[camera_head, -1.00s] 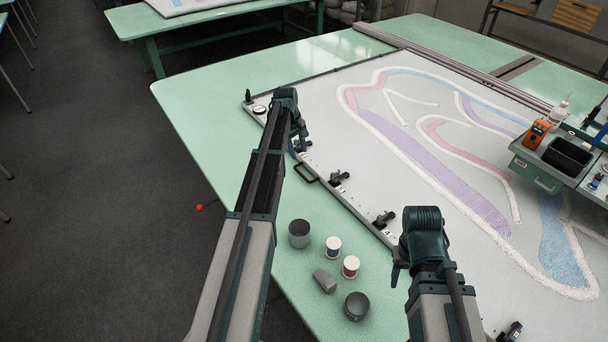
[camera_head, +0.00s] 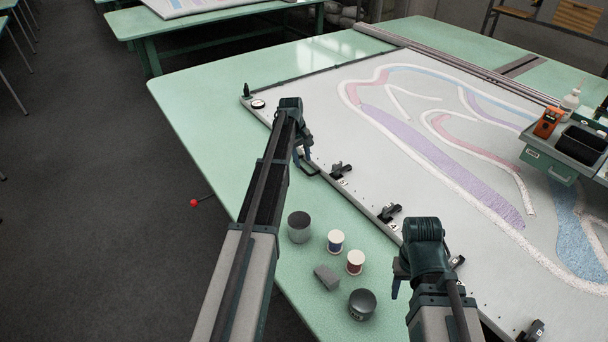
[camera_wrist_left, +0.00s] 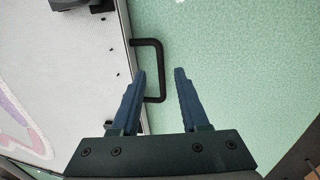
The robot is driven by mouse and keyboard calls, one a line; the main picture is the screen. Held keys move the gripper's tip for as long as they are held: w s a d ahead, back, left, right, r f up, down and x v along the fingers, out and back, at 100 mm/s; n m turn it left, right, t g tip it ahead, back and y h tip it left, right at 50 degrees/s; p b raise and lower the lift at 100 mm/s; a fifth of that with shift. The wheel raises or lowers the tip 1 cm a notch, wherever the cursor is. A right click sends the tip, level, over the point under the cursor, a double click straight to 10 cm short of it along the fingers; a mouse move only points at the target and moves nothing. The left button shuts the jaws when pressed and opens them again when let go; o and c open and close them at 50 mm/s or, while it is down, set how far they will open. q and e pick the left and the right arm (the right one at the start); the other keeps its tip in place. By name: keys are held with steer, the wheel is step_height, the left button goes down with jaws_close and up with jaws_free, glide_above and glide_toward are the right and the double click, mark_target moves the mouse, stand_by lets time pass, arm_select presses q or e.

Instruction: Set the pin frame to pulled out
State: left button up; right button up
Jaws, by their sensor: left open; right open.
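The pin frame (camera_head: 357,199) is a flat frame with a pale tufted cloth (camera_head: 320,120) lying on the green table. A black U-shaped handle (camera_wrist_left: 161,70) sticks out from its near edge; in the head view my left gripper partly covers it. My left gripper (camera_head: 303,160) is open at that handle. In the left wrist view its blue fingers (camera_wrist_left: 160,72) point at the handle, whose outer bar lies between the fingertips; I cannot tell if they touch. My right gripper (camera_head: 397,283) is open near the frame's front edge, and its fingers show only partly.
A grey cup (camera_head: 299,228), two thread spools, a grey block (camera_head: 327,277) and a dark round tin (camera_head: 362,304) stand on the table between my arms. Black clamps (camera_head: 389,212) line the frame edge. A tool carriage (camera_head: 546,163) stands over the cloth at right.

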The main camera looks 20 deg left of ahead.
mark_target(305, 170)
arm_select(q)
steer(key=f+b, duration=0.2)
steer(key=f, duration=0.1)
steer(key=f+b, duration=0.1)
steer(key=shift+w+d+f, duration=0.2)
steer(key=shift+w, duration=0.2)
arm_select(e)
step_height(305, 170, down, 4)
steer(key=shift+f, duration=0.25)
steer(key=shift+r, duration=0.1)
arm_select(q)
jaws_close()
stand_by(0.6)
